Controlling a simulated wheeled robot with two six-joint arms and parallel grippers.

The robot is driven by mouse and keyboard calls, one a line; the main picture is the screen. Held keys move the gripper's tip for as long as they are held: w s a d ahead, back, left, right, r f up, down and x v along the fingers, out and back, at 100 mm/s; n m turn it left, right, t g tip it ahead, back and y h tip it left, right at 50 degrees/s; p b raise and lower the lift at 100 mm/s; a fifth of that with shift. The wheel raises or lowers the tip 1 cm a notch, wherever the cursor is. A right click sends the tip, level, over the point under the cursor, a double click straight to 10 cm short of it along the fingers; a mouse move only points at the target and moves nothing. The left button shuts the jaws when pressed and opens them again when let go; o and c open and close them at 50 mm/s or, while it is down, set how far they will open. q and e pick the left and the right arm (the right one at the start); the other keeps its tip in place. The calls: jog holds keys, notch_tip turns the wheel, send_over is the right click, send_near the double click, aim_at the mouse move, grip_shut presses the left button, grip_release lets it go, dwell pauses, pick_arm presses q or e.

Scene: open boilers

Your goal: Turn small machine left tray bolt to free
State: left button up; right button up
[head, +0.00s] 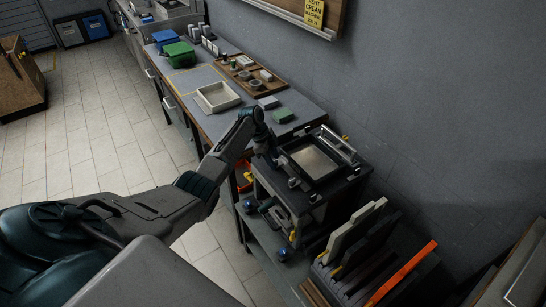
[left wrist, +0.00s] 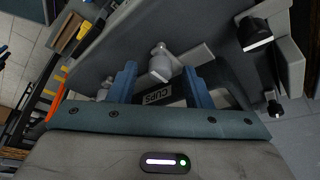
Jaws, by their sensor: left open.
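The small machine (head: 262,186) is a dark box on the bench, with a pale square tray (head: 313,160) in a black frame on top. My left gripper (head: 268,153) is at the left side of the tray frame. In the left wrist view, the left gripper's (left wrist: 159,72) two blue fingers are open. A pale grey bolt knob (left wrist: 160,63) shows between them, with a gap on each side; I cannot tell whether either finger touches it. My right gripper is in neither view.
Black-tipped knobs (left wrist: 254,38) stick out on the right of the wrist view. Upright boards (head: 350,232) and an orange strip (head: 402,272) stand near the machine. A white bin (head: 217,97) and a wooden tray (head: 252,80) sit farther along the bench. The wall is close behind.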

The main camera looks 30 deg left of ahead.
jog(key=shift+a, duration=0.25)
pick_arm(q)
grip_shut()
